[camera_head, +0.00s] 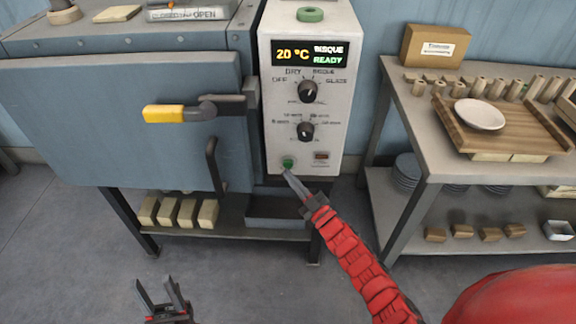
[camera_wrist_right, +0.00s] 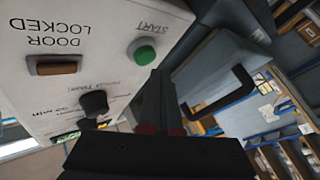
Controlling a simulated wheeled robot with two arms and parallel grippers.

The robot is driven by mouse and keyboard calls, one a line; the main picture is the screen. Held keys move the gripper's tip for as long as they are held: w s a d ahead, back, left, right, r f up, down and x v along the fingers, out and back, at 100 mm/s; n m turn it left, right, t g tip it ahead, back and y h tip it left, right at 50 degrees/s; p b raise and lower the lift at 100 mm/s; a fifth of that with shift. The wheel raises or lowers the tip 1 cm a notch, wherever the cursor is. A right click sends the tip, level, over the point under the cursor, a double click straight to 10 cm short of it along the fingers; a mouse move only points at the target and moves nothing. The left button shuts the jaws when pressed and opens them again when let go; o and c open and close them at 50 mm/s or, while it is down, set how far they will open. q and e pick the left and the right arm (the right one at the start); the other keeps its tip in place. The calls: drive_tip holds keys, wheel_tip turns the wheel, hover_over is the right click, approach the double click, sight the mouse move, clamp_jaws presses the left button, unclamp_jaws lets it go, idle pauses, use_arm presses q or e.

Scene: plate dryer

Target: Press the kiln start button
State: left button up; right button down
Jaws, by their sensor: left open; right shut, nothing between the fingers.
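The green start button (camera_head: 288,163) is at the lower left of the white kiln control panel (camera_head: 270,120). In the right wrist view the button (camera_wrist_right: 145,54) sits under an upside-down START label. My right gripper (camera_head: 288,173) is shut and empty, its tips just below the button in the head view. In the wrist view its fingers (camera_wrist_right: 163,78) end close beside the button; I cannot tell whether they touch it. The display (camera_head: 309,53) reads 20 °C, BISQUE, READY. My left gripper (camera_head: 156,283) is open and empty, low at the bottom left.
The blue-grey kiln door (camera_head: 80,110) with its yellow handle (camera_head: 164,113) is left of the panel. Two dials (camera_head: 308,92) and a DOOR LOCKED indicator (camera_wrist_right: 57,65) are on the panel. A shelf table (camera_head: 430,150) with a plate (camera_head: 480,114) on a board stands right.

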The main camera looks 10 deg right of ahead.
drive_tip(key=shift+w, duration=0.15)
idle(0.3)
drive_tip(key=shift+w+d, duration=0.15)
drive_tip(key=shift+w, duration=0.15)
drive_tip(key=shift+w+d+b, duration=0.1)
drive_tip(key=shift+w+b, duration=0.35)
idle(0.6)
drive_tip(key=shift+s, duration=0.15)
drive_tip(key=shift+s+a+p, duration=0.2)
drive_tip(key=shift+s+p, duration=0.1)
drive_tip(key=shift+s, duration=0.45)
drive_tip(key=shift+s+a+p, duration=0.2)
drive_tip(key=shift+s+a, duration=0.05)
drive_tip(key=shift+s, duration=0.55)
drive_tip(key=shift+s+a+p, duration=0.2)
drive_tip(key=shift+s+p, duration=0.05)
drive_tip(key=shift+s, duration=0.55)
drive_tip(key=shift+s+a+p, duration=0.2)
drive_tip(key=shift+s+a, duration=0.05)
drive_tip(key=shift+s, duration=0.55)
